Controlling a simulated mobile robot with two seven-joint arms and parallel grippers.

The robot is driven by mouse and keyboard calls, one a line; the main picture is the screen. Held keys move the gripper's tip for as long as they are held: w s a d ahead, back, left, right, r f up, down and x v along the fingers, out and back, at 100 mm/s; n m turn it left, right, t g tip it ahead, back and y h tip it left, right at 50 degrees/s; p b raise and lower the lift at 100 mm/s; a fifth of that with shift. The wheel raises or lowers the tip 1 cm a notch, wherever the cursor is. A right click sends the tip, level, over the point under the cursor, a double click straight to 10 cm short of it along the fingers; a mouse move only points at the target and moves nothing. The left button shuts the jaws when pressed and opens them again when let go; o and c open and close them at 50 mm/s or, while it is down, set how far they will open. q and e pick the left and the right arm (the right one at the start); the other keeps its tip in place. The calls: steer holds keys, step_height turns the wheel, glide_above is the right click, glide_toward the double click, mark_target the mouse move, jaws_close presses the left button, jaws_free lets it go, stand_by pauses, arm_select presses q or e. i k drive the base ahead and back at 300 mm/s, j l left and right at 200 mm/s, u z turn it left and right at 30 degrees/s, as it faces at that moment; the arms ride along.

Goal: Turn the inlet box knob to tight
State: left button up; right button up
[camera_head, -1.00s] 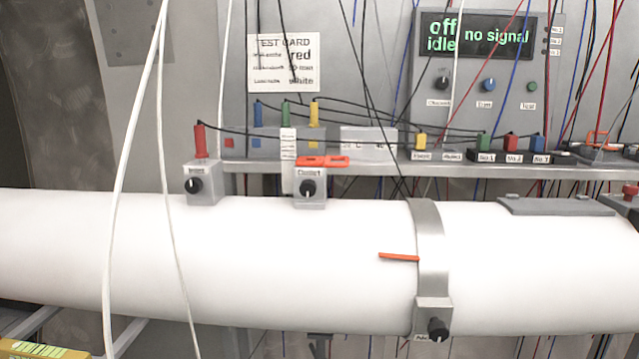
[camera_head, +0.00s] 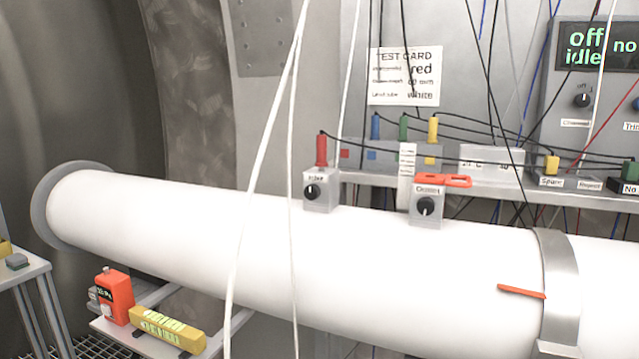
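The inlet box (camera_head: 321,194) is a small grey box on top of the white pipe, with a label reading roughly "Inlet". Its black knob (camera_head: 311,192) is on the front face, with a light pointer mark too small to read exactly. A red plug (camera_head: 321,150) stands upright on the box, with a black cable. A similar box (camera_head: 427,205) with a black knob sits to its right. Neither of my grippers shows in the head view.
The white pipe (camera_head: 180,225) crosses the view. White cables (camera_head: 262,160) hang in front of it, left of the inlet box. A shelf (camera_head: 375,178) with coloured plugs runs behind.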

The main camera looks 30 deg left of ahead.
mark_target(313, 192)
steer(key=k+j+u, duration=0.1)
steer(key=u, duration=0.65)
